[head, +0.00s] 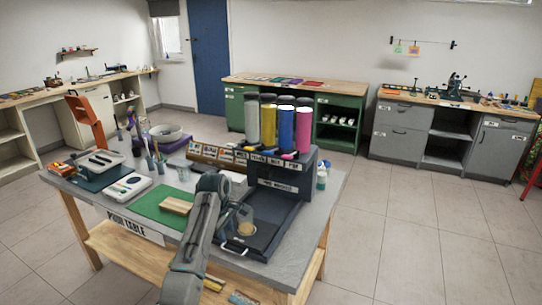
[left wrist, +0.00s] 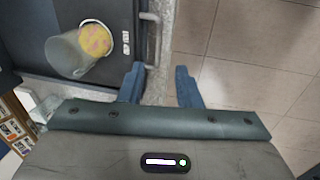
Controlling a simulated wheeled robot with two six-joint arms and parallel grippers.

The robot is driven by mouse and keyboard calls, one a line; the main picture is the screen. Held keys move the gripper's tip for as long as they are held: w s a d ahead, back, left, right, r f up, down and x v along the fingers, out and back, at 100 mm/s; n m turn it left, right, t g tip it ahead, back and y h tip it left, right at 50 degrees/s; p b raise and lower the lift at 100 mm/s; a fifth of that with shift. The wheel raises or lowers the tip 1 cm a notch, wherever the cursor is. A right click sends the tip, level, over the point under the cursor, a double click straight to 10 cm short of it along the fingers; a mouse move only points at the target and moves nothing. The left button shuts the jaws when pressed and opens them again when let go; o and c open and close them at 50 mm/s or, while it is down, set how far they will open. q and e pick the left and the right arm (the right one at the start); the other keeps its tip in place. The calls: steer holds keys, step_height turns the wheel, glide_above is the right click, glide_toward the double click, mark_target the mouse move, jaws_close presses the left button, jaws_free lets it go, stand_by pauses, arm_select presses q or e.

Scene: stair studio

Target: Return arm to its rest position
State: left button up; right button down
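My left arm (head: 200,225) rises from the bottom of the head view over the front of the table (head: 285,258) and bends near its top. Its gripper is hard to make out there. In the left wrist view my left gripper (left wrist: 160,86) is open, with two blue-grey fingers apart and nothing between them. It is above the table's edge strip, beside the handle of a dark tray. My right gripper is not in view.
A clear cup (left wrist: 78,52) with yellow-pink contents is in the dark tray (head: 262,240), left of the fingers in the wrist view. A dispenser with coloured cylinders (head: 286,128) stands behind. A green mat (head: 150,208) holds a wooden block (head: 176,205). Floor (head: 400,230) right of the table is clear.

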arm_select(q)
steer(key=s+a+f+m, duration=0.3)
steer(key=s+f, duration=0.4)
steer(key=s, duration=0.4)
steer(key=s+a+f+m, duration=0.25)
steer(key=s+f, duration=0.45)
steer(key=s, duration=0.4)
steer(key=s+r+m+t+y, duration=0.1)
steer(key=s+r+m, duration=0.3)
steer(key=s, duration=1)
steer(key=s+r+m+t, duration=0.1)
steer(key=s+m, duration=0.4)
steer(key=s, duration=0.8)
steer(key=a+f+g+b, duration=0.1)
steer(key=a+f+g, duration=0.15)
steer(key=f, duration=2.75)
steer(key=s+a+f+b, duration=0.1)
steer(key=s+a+f, duration=0.1)
steer(key=s+f, duration=1.7)
step_height(320, 180, down, 3)
steer(key=shift+a, duration=0.15)
